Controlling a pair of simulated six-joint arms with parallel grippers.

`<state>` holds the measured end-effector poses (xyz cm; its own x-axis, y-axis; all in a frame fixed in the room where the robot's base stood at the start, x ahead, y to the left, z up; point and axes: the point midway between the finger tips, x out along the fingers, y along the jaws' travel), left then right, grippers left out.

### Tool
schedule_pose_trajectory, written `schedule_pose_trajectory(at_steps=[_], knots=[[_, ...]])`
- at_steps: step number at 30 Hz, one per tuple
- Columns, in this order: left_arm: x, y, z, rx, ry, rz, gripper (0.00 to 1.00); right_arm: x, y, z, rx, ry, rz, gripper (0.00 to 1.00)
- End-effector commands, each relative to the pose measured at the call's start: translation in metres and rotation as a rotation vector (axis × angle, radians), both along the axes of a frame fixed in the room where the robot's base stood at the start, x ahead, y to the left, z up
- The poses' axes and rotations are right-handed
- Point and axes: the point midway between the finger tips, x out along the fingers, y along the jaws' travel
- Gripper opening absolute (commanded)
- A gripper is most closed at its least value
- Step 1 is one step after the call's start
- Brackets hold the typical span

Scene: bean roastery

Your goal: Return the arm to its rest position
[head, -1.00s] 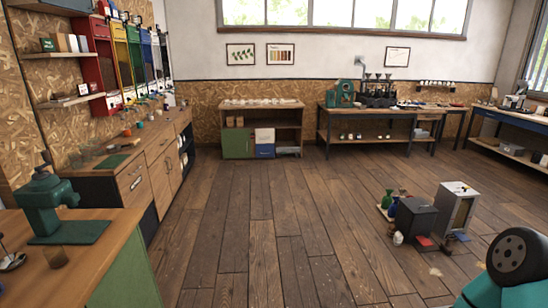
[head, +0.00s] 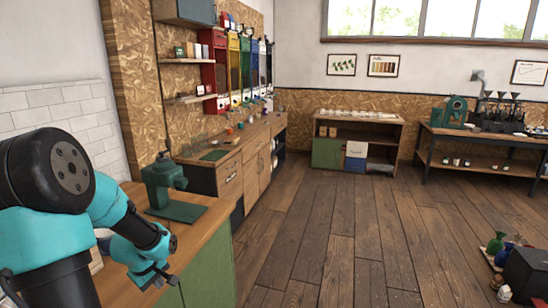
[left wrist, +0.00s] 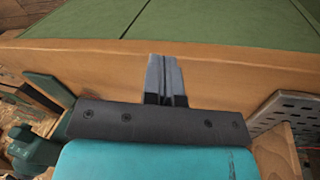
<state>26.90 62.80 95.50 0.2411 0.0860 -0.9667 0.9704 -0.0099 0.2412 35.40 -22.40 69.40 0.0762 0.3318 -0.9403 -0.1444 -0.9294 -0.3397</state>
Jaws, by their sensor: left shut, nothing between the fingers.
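My left arm is teal and black and comes in from the left in the head view. Its gripper (head: 154,275) is over the front edge of the wooden counter (head: 190,240), close to the green cabinet front below. In the left wrist view, the grey fingers of my left gripper (left wrist: 165,76) lie together with nothing between them. They point toward the counter's wooden edge (left wrist: 90,58) and the green panel (left wrist: 190,20). I cannot tell whether they touch the edge. My right gripper is in neither view.
A dark green machine (head: 164,190) stands on the counter behind my left gripper. A perforated metal piece (left wrist: 285,108) shows at the right of the wrist view. The wooden floor (head: 330,240) in the middle is open. A dark box (head: 527,272) stands at lower right.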

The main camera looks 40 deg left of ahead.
Motion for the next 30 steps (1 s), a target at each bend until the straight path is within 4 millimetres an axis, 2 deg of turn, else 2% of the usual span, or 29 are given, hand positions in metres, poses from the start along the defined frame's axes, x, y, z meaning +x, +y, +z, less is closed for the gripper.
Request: schedule_pose_trajectory(at_steps=[1,6,10,15,19,23,27,30], knots=[[0.018,-0.017,-0.019,-0.021,-0.001,-0.073,0.00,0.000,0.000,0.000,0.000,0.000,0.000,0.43],[0.065,-0.073,-0.073,-0.063,-0.017,-0.301,0.00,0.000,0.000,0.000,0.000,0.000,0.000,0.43],[0.092,-0.122,-0.110,-0.089,-0.029,-0.473,0.00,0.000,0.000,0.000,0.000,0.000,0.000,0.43],[0.115,-0.190,-0.154,-0.115,-0.040,-0.693,0.00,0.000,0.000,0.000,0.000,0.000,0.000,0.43],[0.121,-0.244,-0.184,-0.128,-0.046,-0.859,0.00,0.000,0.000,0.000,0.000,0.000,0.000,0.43],[0.119,-0.296,-0.210,-0.136,-0.047,-1.026,0.00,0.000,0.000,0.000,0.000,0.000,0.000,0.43],[0.109,-0.348,-0.235,-0.138,-0.046,-1.202,0.00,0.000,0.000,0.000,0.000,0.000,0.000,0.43],[0.098,-0.377,-0.249,-0.134,-0.043,-1.311,0.00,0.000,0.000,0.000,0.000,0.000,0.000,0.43]])
